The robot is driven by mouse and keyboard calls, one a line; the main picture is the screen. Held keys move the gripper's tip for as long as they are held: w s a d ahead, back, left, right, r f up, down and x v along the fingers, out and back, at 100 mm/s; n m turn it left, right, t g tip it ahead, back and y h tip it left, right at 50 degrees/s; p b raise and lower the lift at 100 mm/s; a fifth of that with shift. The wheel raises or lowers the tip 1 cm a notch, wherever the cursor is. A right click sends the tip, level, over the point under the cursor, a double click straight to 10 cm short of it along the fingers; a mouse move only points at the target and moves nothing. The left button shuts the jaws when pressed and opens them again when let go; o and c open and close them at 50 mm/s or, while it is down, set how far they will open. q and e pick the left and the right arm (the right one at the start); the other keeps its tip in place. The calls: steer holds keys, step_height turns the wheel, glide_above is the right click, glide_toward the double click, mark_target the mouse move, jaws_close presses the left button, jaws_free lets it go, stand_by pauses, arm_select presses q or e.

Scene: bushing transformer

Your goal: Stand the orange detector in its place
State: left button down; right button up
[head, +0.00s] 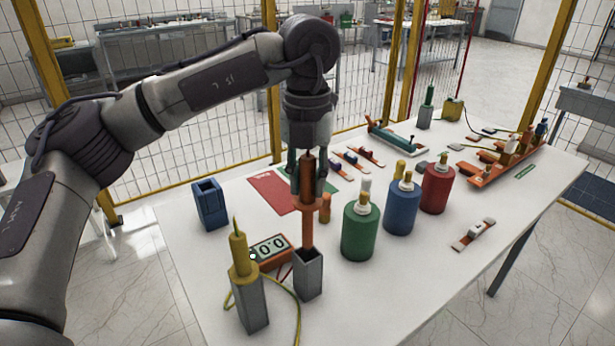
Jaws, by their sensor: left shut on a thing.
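The orange detector (307,222) is a long upright rod in the middle of the table. My left gripper (307,184) comes down from above and is shut around its upper part. The detector's lower end is at the open top of a grey square holder (308,278). I cannot tell whether the tip is inside the holder or just in front of or above its mouth. My right gripper is not in view.
A yellow detector (241,262) stands in another grey holder (252,307) close to the left. An orange-framed meter (270,252) lies behind. An empty blue holder (210,205) stands farther left. Green (359,235), blue (402,210) and red (437,190) cylinders stand right.

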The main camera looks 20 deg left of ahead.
mark_target(308, 235)
arm_select(q)
steer(key=shift+f+b, duration=1.2)
steer(key=shift+f, duration=0.5)
steer(key=shift+f+b, duration=2)
steer(key=shift+f, duration=0.6)
steer(key=shift+f+b, duration=0.95)
steer(key=shift+f, duration=0.3)
steer(key=shift+f+b, duration=0.5)
steer(key=shift+f, duration=0.15)
steer(key=c, duration=0.8)
jaws_free()
